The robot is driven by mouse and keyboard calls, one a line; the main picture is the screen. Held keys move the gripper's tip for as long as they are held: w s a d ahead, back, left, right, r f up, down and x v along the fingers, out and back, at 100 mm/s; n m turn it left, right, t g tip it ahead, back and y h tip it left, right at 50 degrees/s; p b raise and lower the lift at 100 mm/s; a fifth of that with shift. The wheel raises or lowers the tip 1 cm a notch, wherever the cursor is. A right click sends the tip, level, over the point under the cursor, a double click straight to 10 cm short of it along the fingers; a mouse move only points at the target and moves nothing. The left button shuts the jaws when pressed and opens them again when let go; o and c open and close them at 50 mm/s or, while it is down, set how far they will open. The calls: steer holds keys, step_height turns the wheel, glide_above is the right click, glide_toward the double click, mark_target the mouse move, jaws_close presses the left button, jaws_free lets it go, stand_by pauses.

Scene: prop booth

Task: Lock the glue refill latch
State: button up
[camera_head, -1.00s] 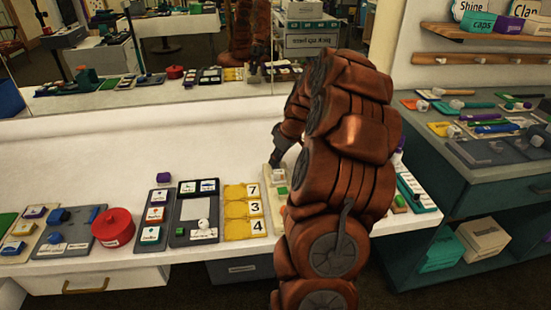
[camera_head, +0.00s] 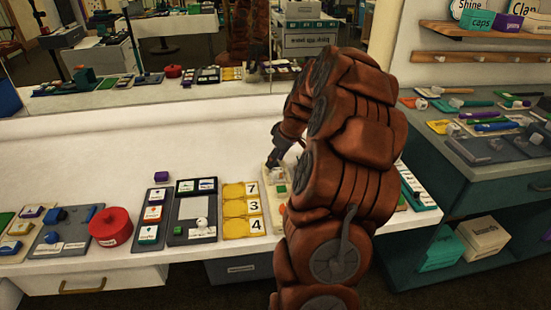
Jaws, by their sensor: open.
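My gripper (camera_head: 276,161) is open at the end of my copper-coloured arm, low over the table. It is right at a cream-coloured board (camera_head: 272,213) that carries a pale, clear-looking block and a small green piece (camera_head: 281,188). The fingertips are by the pale block; I cannot tell whether they touch it. This board may hold the glue refill latch, but no label is readable and my arm covers its right part. I cannot tell the latch's state.
Left of the board are a yellow number panel (camera_head: 242,211), a dark panel with a white knob (camera_head: 195,205), and a red round pot (camera_head: 111,227). A teal-edged board (camera_head: 420,190) lies right of my arm. The white table behind is clear; a mirror stands at the back.

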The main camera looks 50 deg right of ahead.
steer(key=v, duration=1.2)
stand_by(0.3)
